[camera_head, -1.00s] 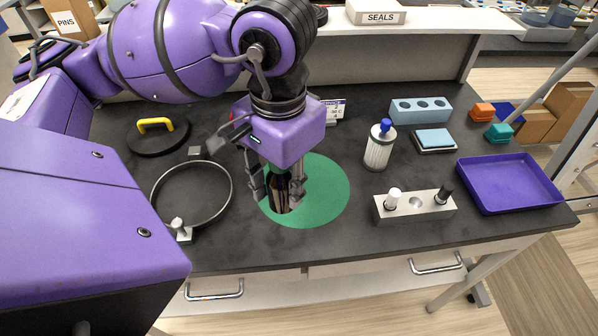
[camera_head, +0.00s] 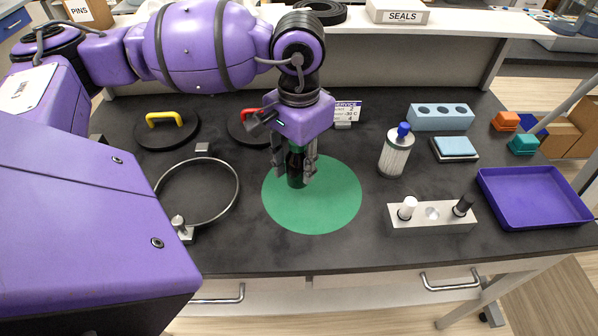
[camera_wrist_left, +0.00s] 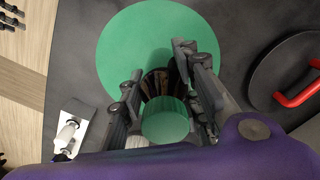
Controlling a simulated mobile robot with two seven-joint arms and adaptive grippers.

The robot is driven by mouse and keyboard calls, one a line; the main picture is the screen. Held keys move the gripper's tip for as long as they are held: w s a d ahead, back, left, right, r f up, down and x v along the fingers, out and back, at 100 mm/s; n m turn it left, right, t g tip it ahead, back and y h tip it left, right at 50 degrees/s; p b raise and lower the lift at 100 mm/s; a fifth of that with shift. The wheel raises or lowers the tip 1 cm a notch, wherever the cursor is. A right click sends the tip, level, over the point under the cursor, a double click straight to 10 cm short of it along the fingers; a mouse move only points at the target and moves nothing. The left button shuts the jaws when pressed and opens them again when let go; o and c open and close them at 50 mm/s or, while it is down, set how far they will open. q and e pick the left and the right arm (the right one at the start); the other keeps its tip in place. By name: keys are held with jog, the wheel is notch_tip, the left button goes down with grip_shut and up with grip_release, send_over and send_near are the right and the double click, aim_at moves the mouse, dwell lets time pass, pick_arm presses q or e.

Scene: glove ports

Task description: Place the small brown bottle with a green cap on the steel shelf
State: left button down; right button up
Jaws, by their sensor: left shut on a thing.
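My left gripper (camera_head: 296,174) is shut on the small brown bottle (camera_head: 294,165), fingers on both sides of it. The bottle is dark and upright, in front of the far part of a round green mat (camera_head: 320,212) in the head view. I cannot tell whether its base touches the mat. In the left wrist view its green cap (camera_wrist_left: 165,127) faces the camera between the fingers (camera_wrist_left: 160,80). A steel block with holes (camera_head: 432,217) stands to the right, holding a white-capped and a black-capped vial. I cannot identify a steel shelf for certain. My right gripper is out of view.
A red-handled lid (camera_head: 240,133) is behind my gripper. A blue-capped filter bottle (camera_head: 394,155) and a purple tray (camera_head: 533,197) stand right. The bench front is clear.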

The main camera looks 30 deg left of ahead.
aim_at(299, 176)
pick_arm(q)
jog(key=shift+w+a+f, duration=0.15)
jog(key=shift+w+f, duration=0.15)
jog(key=shift+f, duration=0.15)
jog(key=shift+w+a+f, duration=0.1)
jog(key=shift+w+f, duration=0.05)
jog(key=shift+f, duration=1.75)
jog(key=c, duration=1.7)
grip_release()
jog(key=shift+f, duration=0.15)
jog(key=shift+c, duration=0.2)
jog(key=o, duration=0.5)
jog(key=shift+c, duration=0.2)
